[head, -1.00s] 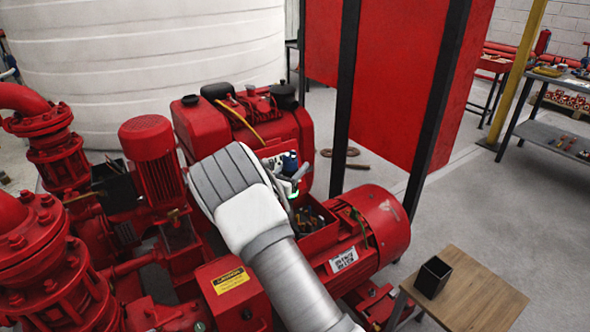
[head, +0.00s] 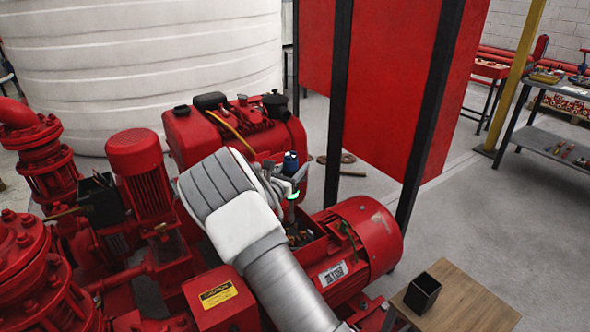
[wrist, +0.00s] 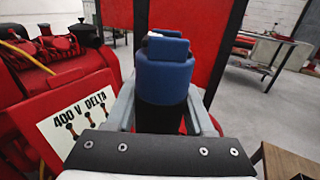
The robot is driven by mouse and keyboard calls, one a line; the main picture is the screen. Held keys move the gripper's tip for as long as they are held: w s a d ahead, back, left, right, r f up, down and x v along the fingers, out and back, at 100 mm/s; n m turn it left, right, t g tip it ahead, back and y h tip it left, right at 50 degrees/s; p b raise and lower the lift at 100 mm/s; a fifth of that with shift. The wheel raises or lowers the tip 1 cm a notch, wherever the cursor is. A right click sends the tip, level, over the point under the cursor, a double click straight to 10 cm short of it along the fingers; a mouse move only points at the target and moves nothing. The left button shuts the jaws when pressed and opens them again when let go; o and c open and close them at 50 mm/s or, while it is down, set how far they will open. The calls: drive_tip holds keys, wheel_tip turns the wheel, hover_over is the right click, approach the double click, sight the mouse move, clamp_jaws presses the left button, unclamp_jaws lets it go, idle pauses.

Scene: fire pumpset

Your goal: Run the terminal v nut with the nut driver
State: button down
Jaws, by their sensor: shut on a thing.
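My gripper (head: 284,180) is shut on the nut driver, whose blue handle (head: 290,161) points up. The handle (wrist: 164,75) stands upright between my fingers (wrist: 160,112) in the wrist view, with a dark part below it. In the head view the driver is above the open terminal box (head: 308,238) on top of the red motor (head: 362,238). Small parts and wires show dimly inside the box. The terminal v nut and the driver's tip cannot be made out, so I cannot tell whether they touch.
A placard reading "400 V DELTA" (wrist: 78,122) stands left of the gripper. A red engine (head: 235,130) is behind, and a red panel with dark posts (head: 395,80) stands at the back right. A black open bin (head: 423,292) sits on a small wooden table (head: 465,305).

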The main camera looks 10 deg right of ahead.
drive_tip(key=shift+w+d+r, duration=0.1)
drive_tip(key=shift+d+r, duration=0.1)
drive_tip(key=shift+r, duration=0.05)
drive_tip(key=shift+f, duration=0.1)
wheel_tip(320, 180, down, 8)
drive_tip(key=b, duration=0.5)
idle(0.4)
drive_tip(key=shift+f+b, duration=0.5)
drive_tip(key=shift+f, duration=0.3)
idle(2.3)
drive_tip(key=shift+r, duration=0.1)
wheel_tip(320, 180, up, 6)
drive_tip(key=p, duration=0.4)
idle(0.4)
